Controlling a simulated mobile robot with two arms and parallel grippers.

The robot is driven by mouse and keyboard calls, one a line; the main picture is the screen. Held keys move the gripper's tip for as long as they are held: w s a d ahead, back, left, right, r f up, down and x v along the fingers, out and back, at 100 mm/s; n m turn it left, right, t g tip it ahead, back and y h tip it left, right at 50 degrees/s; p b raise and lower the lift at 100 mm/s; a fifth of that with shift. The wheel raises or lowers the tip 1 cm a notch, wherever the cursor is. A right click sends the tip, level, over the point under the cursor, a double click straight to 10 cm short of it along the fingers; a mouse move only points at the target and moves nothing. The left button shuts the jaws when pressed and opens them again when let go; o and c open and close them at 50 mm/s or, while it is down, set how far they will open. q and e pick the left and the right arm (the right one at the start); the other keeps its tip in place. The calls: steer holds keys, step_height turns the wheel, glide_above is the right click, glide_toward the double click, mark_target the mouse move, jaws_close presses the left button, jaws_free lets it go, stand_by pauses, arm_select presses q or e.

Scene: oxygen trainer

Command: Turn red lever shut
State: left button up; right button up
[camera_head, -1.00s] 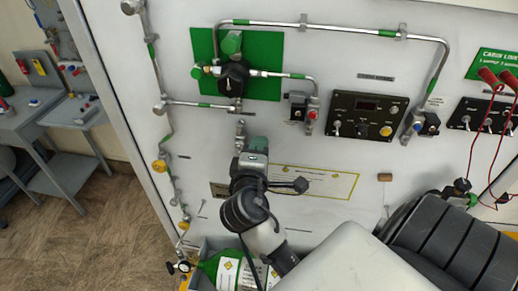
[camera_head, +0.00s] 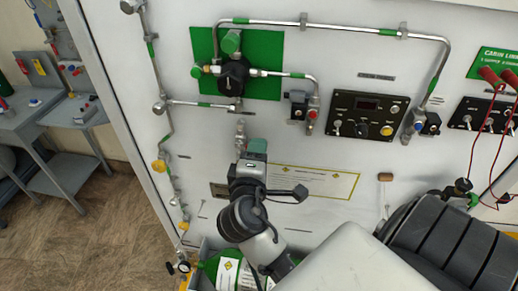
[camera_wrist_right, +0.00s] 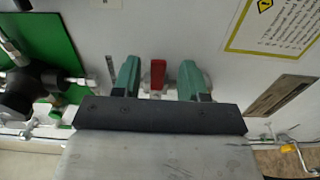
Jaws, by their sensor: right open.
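The red lever (camera_wrist_right: 157,75) shows in the right wrist view on a small silver valve body at the white panel. My right gripper (camera_wrist_right: 156,80) is open, with one green finger on each side of the lever. I see gaps between the lever and both fingers, and whether the lever lies fully between them in depth is hard to tell. In the head view my right gripper (camera_head: 249,147) is at the panel below the green plate, and the lever is hidden there. A silver fitting (camera_head: 240,127) shows just above the gripper. My left gripper is not in view.
The green plate (camera_head: 268,50) with a black regulator (camera_head: 233,77) is above my gripper. A pipe with a yellow-knobbed valve (camera_head: 159,165) runs down the left. A control box (camera_head: 367,116) is to the right. A green cylinder (camera_head: 228,272) stands below.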

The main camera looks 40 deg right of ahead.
steer(key=b+v, duration=0.1)
steer(key=v, duration=0.8)
steer(key=shift+b, duration=0.3)
